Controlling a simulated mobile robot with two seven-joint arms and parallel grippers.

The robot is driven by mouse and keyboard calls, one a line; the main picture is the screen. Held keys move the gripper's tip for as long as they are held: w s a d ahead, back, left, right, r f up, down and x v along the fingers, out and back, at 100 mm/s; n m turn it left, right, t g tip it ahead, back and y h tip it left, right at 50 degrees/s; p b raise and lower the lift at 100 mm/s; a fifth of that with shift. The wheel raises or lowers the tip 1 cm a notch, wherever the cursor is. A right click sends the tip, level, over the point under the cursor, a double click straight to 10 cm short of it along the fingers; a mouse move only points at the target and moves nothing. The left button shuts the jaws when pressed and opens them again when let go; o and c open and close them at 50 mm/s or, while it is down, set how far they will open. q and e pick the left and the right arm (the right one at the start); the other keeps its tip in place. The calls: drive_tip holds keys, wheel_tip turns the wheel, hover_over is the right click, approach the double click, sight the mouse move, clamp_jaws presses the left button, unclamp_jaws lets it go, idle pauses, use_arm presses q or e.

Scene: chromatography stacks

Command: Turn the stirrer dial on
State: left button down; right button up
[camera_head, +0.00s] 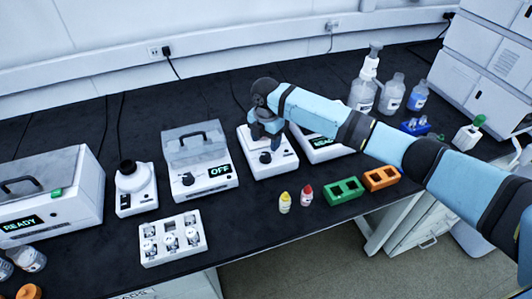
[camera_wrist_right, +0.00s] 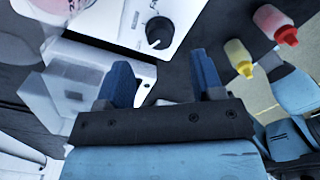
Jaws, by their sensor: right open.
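The stirrer, a white box (camera_head: 283,160), stands mid-bench beneath my right gripper (camera_head: 264,135). Its round black dial (camera_head: 265,157) is on the front face, just below the gripper in the head view. In the right wrist view, the dial (camera_wrist_right: 160,32) lies just beyond the two blue fingertips of my right gripper (camera_wrist_right: 161,62), roughly centred between them. The gripper is open and empty, and it looks apart from the dial. The stirrer's top is partly hidden by my arm. My left gripper is not in view.
A lidded device (camera_head: 205,178) reading OFF stands left of the stirrer; another white device (camera_head: 322,150) is close on the right, under my arm. Yellow (camera_head: 284,203) and red-capped (camera_head: 306,195) bottles stand in front, beside green (camera_head: 343,190) and orange racks (camera_head: 381,178).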

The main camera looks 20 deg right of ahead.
sight(266, 154)
wheel_tip(266, 154, down, 6)
drive_tip(key=shift+r, duration=0.1)
